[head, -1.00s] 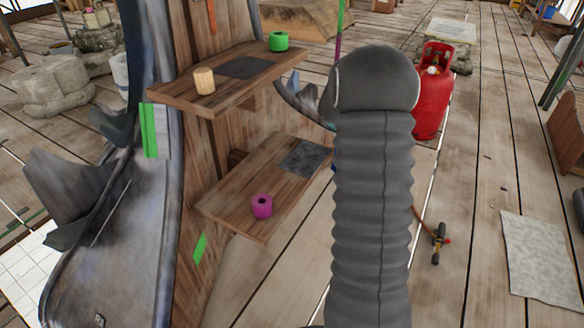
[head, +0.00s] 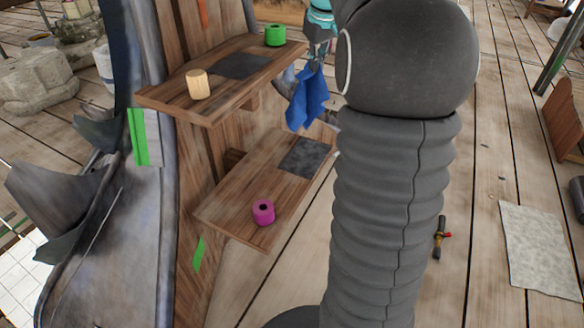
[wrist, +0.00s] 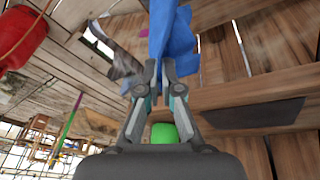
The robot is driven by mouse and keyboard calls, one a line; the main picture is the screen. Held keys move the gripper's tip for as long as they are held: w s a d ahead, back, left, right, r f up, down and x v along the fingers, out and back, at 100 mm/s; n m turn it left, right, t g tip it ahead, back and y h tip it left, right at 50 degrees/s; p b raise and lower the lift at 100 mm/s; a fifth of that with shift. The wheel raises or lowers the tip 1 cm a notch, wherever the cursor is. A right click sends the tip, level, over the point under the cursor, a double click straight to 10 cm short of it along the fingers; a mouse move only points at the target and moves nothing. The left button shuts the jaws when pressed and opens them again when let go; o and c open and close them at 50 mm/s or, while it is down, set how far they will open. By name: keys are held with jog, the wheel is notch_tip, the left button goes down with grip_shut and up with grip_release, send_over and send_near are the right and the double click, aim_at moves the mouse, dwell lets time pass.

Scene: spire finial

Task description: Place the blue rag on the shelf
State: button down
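My gripper (wrist: 158,82) is shut on the blue rag (head: 307,98); the rag also shows in the wrist view (wrist: 173,38). In the head view the rag hangs loosely below my gripper (head: 317,55), by the right ends of two wooden shelves. It is in the air, seen beside the upper shelf (head: 165,100) and above the far end of the lower shelf (head: 225,212). Whether it touches either shelf, I cannot tell. My arm hides what is behind it to the right.
The upper shelf bears a green roll (head: 275,35), a dark mat (head: 238,66) and a wooden cylinder (head: 197,84). The lower shelf bears a grey mat (head: 305,156) and a magenta roll (head: 263,212), with bare wood between. A red tank (wrist: 22,35) shows in the wrist view.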

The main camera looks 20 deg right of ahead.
jog(key=a+r+n+y, duration=0.1)
jog(key=a+r+y, duration=0.1)
jog(key=a+r, duration=0.2)
notch_tip(320, 180, down, 10)
jog(key=b, duration=0.7)
jog(key=shift+a+r, duration=0.25)
jog(key=shift+a, duration=0.15)
jog(key=shift+s, duration=0.1)
jog(key=w+d+f, duration=0.2)
jog(key=w+d, duration=0.9)
jog(key=w, duration=0.1)
send_near(281, 198)
jog(key=shift+m+t, duration=0.3)
jog(key=x, duration=0.5)
jog(key=shift+s+a+f, duration=0.1)
jog(key=shift+s+f, duration=0.05)
jog(key=shift+s, duration=0.1)
dwell(0.5)
